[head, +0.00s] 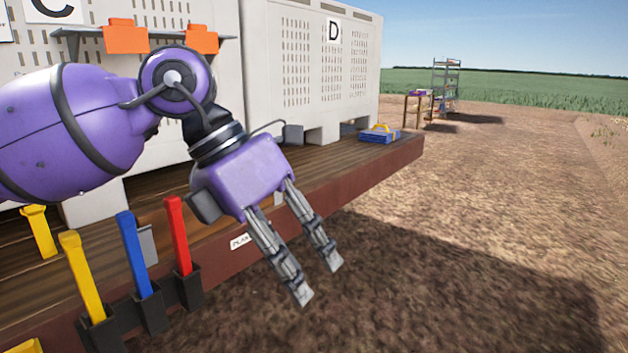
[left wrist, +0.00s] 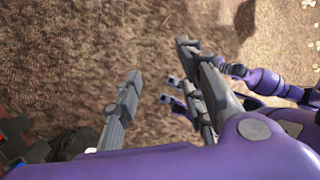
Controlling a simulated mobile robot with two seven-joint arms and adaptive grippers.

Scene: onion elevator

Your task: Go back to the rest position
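My left gripper (head: 318,280) hangs from its purple arm over the bare ground, just off the edge of the wooden platform (head: 385,160). Its two grey fingers are apart, with nothing between them. In the left wrist view the left gripper (left wrist: 158,62) also shows apart and empty, with brown soil below. In that view my right gripper (left wrist: 169,89) is partly hidden behind one left finger. Its two small tips look apart, with nothing seen between them. The right gripper is not in the head view.
Yellow, blue (head: 134,254) and red (head: 178,235) handles stand in black holders along the platform edge, left of the left gripper. Pale crates, one marked D (head: 333,32), stand on the platform. A blue item (head: 379,135) lies at its far end. Open soil lies right.

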